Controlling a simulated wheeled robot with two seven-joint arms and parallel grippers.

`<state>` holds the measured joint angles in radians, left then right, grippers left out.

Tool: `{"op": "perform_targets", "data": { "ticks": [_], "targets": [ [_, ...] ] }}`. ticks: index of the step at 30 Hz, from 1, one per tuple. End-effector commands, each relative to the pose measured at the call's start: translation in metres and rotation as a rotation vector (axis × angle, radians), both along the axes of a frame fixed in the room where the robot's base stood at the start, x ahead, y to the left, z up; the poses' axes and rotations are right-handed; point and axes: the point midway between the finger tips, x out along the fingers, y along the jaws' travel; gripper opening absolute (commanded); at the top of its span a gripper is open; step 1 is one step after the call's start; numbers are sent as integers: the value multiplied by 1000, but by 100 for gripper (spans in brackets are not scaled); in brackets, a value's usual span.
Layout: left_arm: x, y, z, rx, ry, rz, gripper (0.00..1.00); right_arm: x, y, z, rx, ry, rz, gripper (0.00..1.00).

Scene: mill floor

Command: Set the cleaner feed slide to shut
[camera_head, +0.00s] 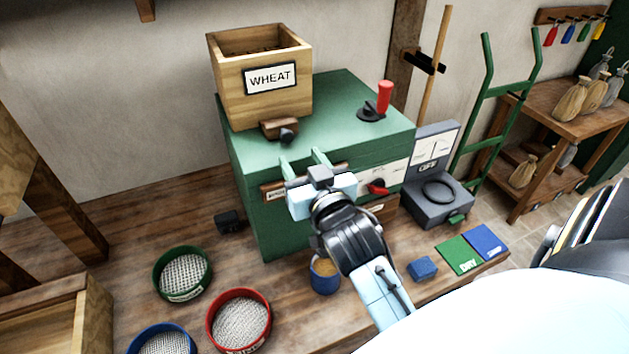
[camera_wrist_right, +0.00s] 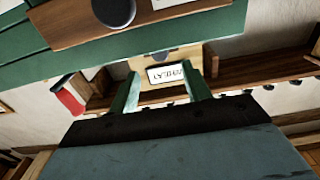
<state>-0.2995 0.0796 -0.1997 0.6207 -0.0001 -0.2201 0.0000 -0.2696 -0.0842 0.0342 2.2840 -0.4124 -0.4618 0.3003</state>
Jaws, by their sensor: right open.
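The cleaner is a green machine (camera_head: 345,100) with a wooden hopper marked WHEAT (camera_head: 235,85) on top. A small wooden slide block with a dark knob (camera_head: 287,137) sticks out at the hopper's foot. My right gripper (camera_head: 303,160) is open and empty in front of the machine, below and to the right of that knob. Its two green fingers point toward the machine. In the right wrist view, the hopper label (camera_wrist_right: 166,75) shows upside down between the fingers, and a wooden strip with a dark round knob (camera_wrist_right: 114,10) crosses the top. My left gripper is out of view.
A red-handled lever (camera_head: 384,97) stands on the machine top, and a red knob (camera_head: 378,187) is on its front. A grey scale (camera_head: 437,203), a blue cup (camera_head: 324,280) and round sieves (camera_head: 183,273) stand on the bench. Bare bench shows left of the machine.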

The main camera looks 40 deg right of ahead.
Motion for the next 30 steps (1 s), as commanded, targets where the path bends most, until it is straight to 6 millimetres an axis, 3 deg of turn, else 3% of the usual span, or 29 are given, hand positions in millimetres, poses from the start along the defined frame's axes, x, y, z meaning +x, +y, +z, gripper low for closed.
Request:
{"op": "perform_targets", "data": {
  "ticks": [3, 9, 22, 26, 30],
  "targets": [
    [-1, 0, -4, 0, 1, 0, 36, -24, 6, -2, 3, 2, -1, 48],
    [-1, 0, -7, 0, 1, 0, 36, -49, 12, -1, 1, 2, 0, 48],
    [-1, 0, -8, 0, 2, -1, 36, -58, 14, 0, 0, 0, -1, 48],
    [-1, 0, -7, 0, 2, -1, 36, -57, 16, 1, 25, -6, 9, 33],
    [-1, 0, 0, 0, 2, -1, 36, -49, 29, 1, 203, -47, 74, 14]
  ]
}}
